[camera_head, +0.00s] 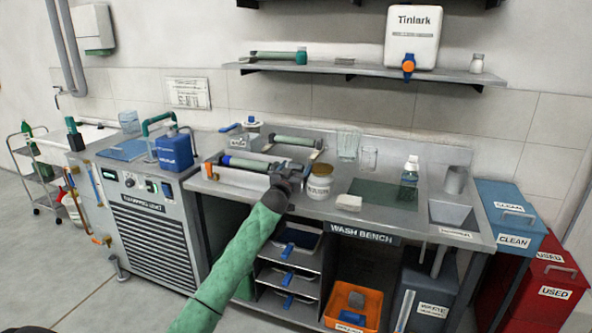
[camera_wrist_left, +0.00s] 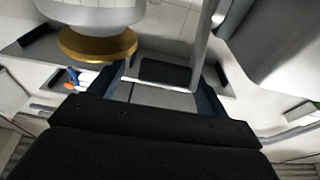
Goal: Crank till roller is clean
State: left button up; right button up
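A pale green roller (camera_head: 248,163) with a blue end lies across the washing unit with a white tray (camera_head: 243,180) at the left of the bench. My left gripper (camera_head: 291,174) is at the roller's right end, where it hides any crank. In the left wrist view my left gripper (camera_wrist_left: 160,92) has its two dark blue fingers wide apart. A thin grey bar (camera_wrist_left: 203,45) stands beyond the right finger, and I cannot tell whether it is the crank. Nothing is clearly held between the fingers. My right gripper is out of view.
A second roller (camera_head: 299,141) lies behind. A brown-lidded jar (camera_head: 319,186) stands close to the right of my gripper. A blue container (camera_head: 174,150) sits on the left cabinet. A glass plate (camera_head: 384,194), a bottle (camera_head: 410,170) and a white block (camera_head: 348,202) are further right.

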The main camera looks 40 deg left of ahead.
pick_arm(q)
jog(key=shift+s+f, duration=0.1)
jog(key=shift+s, duration=0.05)
jog(key=b+v, duration=0.1)
jog(key=v, duration=0.6)
jog(key=shift+s, duration=0.25)
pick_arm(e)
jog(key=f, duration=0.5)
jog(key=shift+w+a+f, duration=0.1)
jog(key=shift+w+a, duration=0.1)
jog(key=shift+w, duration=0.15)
